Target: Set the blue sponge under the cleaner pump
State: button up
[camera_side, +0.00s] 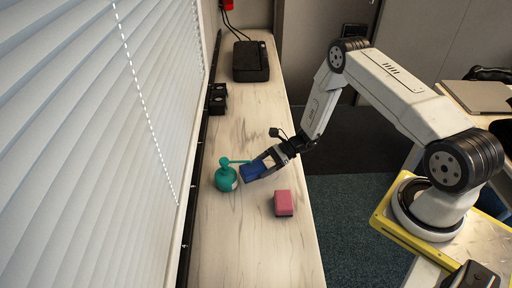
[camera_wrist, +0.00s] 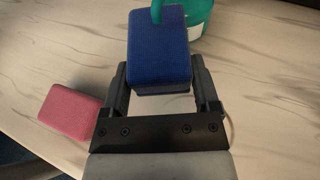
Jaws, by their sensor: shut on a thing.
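The teal cleaner pump bottle (camera_side: 226,180) stands upright on the wooden counter near the blinds, its spout pointing right. My gripper (camera_side: 262,166) is shut on the blue sponge (camera_side: 252,173), just right of the bottle. In the wrist view the blue sponge (camera_wrist: 159,52) sits between the two fingers of my gripper (camera_wrist: 160,84). The spout of the cleaner pump (camera_wrist: 196,14) crosses over the sponge's far edge there. I cannot tell whether the sponge touches the counter.
A pink sponge (camera_side: 283,203) lies on the counter (camera_side: 250,250) to the right and nearer; it also shows at left in the wrist view (camera_wrist: 69,112). A black case (camera_side: 250,61) and small black items (camera_side: 217,97) are farther back. The near counter is clear.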

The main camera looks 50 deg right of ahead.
aim_at(262, 181)
jog(key=shift+f, duration=2.25)
jog(key=o, duration=1.1)
jog(key=shift+f, duration=0.1)
jog(key=shift+c, duration=0.2)
jog(key=shift+d+r, duration=0.2)
jog(key=v, duration=1.1)
jog(key=shift+s+d+r, duration=0.15)
jog(key=shift+d+r, duration=0.05)
jog(key=shift+d, duration=0.05)
